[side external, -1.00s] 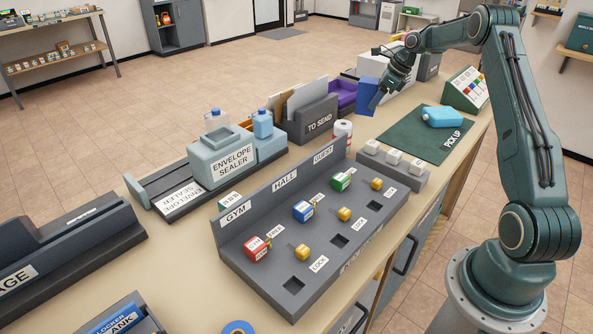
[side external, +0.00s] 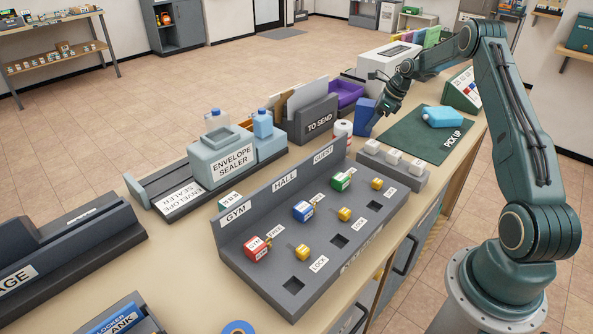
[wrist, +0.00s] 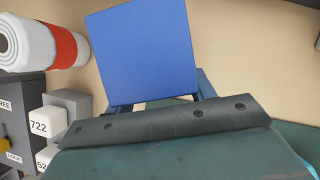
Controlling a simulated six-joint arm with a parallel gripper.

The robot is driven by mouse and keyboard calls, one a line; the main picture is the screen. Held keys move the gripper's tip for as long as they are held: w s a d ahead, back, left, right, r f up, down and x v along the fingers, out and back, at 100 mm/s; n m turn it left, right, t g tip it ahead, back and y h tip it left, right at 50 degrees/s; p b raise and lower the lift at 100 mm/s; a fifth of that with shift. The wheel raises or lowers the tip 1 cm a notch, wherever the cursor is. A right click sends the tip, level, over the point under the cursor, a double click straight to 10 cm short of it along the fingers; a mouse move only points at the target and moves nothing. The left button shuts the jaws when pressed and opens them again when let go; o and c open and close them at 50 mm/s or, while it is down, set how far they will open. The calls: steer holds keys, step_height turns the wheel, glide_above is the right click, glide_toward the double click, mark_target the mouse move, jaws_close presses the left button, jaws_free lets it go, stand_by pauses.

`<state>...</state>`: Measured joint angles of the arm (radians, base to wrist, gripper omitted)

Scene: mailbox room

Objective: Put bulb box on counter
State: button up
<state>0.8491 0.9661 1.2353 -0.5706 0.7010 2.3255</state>
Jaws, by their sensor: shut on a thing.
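The bulb box (side external: 364,117) is a plain blue box with no label that I can read. It shows upright or nearly so in the side view, at the left edge of the green pick-up mat (side external: 400,150), and its blue top face fills the upper middle of the wrist view (wrist: 145,50). My gripper (side external: 378,112) is shut on it from the right. The box is low over the counter (side external: 372,127); I cannot tell whether its base touches. Its lower part and the fingertips are largely hidden.
A white roll with a red band (side external: 342,132) stands close to the left of the box. White numbered blocks on a grey stand (side external: 395,158) are in front. The TO SEND holder (side external: 318,122) and purple tray (side external: 346,92) are behind.

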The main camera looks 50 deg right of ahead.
steer(key=shift+f, duration=0.1)
steer(key=o, duration=1)
steer(key=shift+f, duration=0.1)
steer(key=v, duration=1.2)
steer(key=shift+r, duration=0.2)
